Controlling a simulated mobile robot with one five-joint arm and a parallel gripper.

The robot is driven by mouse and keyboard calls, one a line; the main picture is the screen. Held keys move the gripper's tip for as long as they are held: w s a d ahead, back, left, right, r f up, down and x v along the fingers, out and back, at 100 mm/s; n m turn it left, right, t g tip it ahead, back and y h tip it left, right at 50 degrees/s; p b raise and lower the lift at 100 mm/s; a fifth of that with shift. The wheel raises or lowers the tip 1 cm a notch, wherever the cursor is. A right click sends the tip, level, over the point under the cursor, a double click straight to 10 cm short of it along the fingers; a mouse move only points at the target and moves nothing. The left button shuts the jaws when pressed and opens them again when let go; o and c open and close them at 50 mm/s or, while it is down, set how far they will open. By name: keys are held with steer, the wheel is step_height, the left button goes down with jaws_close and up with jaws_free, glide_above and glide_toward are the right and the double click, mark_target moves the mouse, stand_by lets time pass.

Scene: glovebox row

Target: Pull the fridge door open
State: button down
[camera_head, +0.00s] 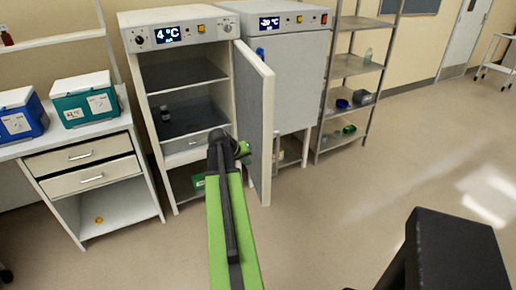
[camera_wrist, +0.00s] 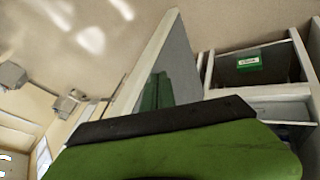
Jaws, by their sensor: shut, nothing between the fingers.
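The fridge (camera_head: 183,18) is the white cabinet with a 4 °C display, left of a similar cabinet. Its door (camera_head: 254,90) stands wide open, hinged on the right and sticking out toward me. The interior shows shelves and a small dark bottle (camera_head: 165,114). My gripper (camera_head: 243,150) is low in front of the opening, by the inner side of the door; it is shut and empty. Its fingertips are hard to make out, and I cannot tell whether it touches the door. The door also shows in the wrist view (camera_wrist: 178,52), beyond my green and black gripper parts.
A closed cabinet (camera_head: 288,75) with a -20 °C display stands right of the fridge. A metal rack (camera_head: 355,68) follows it. At left a white bench (camera_head: 108,128) carries a blue box (camera_head: 20,115) and a teal box (camera_head: 85,97).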

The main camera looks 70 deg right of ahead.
steer(key=w+a, duration=0.1)
steer(key=w, duration=0.2)
steer(key=b, duration=0.8)
glide_toward(262, 167)
steer(key=w+x, duration=0.1)
steer(key=x, duration=0.4)
steer(key=shift+s+d+f, duration=0.1)
steer(key=shift+s+f, duration=0.05)
steer(key=shift+s, duration=0.2)
